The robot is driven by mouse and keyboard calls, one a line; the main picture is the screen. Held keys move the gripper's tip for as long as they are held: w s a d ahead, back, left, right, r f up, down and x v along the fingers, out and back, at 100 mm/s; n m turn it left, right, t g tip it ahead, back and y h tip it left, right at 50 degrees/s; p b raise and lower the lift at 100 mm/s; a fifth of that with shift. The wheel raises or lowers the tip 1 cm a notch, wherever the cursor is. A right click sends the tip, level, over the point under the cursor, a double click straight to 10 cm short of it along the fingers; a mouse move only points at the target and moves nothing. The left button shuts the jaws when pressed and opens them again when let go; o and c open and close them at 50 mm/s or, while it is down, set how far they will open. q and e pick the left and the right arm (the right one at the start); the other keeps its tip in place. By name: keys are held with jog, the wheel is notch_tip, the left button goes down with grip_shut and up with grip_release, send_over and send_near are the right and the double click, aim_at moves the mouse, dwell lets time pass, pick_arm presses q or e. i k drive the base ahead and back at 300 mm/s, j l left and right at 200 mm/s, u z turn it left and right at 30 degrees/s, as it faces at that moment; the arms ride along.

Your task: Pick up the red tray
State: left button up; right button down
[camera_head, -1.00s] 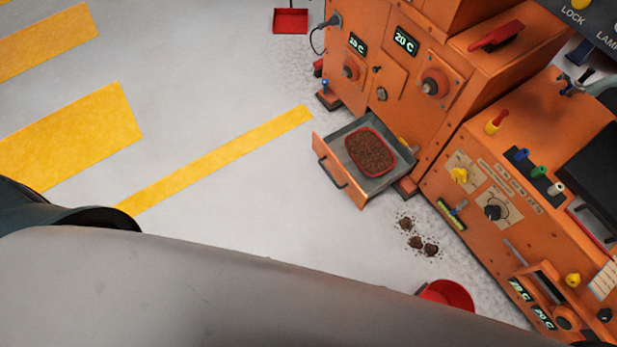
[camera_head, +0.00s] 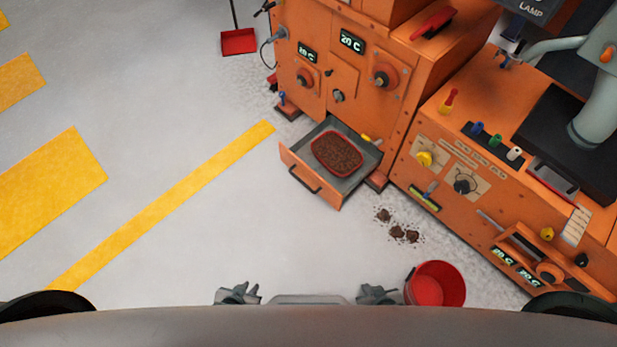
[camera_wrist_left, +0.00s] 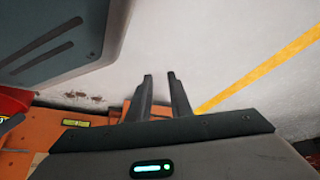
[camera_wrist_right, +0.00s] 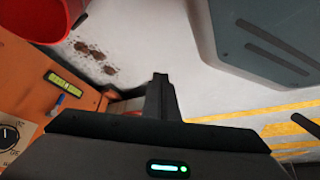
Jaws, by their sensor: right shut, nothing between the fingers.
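The red tray (camera_head: 337,153), filled with brown granules, lies in the open grey drawer (camera_head: 345,186) of the orange machine in the head view. My left gripper (camera_head: 243,292) is at the bottom edge of the head view, well short of the drawer. In the left wrist view its two fingers (camera_wrist_left: 159,75) stand apart with a narrow empty gap. My right gripper (camera_head: 378,292) is also at the bottom edge, left of the red bucket. In the right wrist view its fingers (camera_wrist_right: 160,77) are together, empty. Neither gripper touches the tray.
The red bucket (camera_head: 436,285) stands on the floor at the lower right. Dirt clumps (camera_head: 398,232) lie between bucket and drawer. An orange control panel (camera_head: 470,185) is at the right. A red dustpan (camera_head: 238,41) is at the back. Floor left of the drawer is clear.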

aim_at(337, 156)
jog(key=j+z, duration=0.1)
jog(key=z, duration=0.3)
jog(key=i+j+z, duration=0.1)
jog(key=z, duration=0.3)
jog(key=i+j+z, duration=0.1)
jog(key=z, duration=0.35)
jog(key=j+z, duration=0.4)
jog(key=j, duration=0.45)
jog(key=j+z, duration=0.4)
jog(key=j, duration=1.1)
jog(key=k+j, duration=0.1)
jog(key=j, duration=0.55)
jog(key=i+z, duration=0.05)
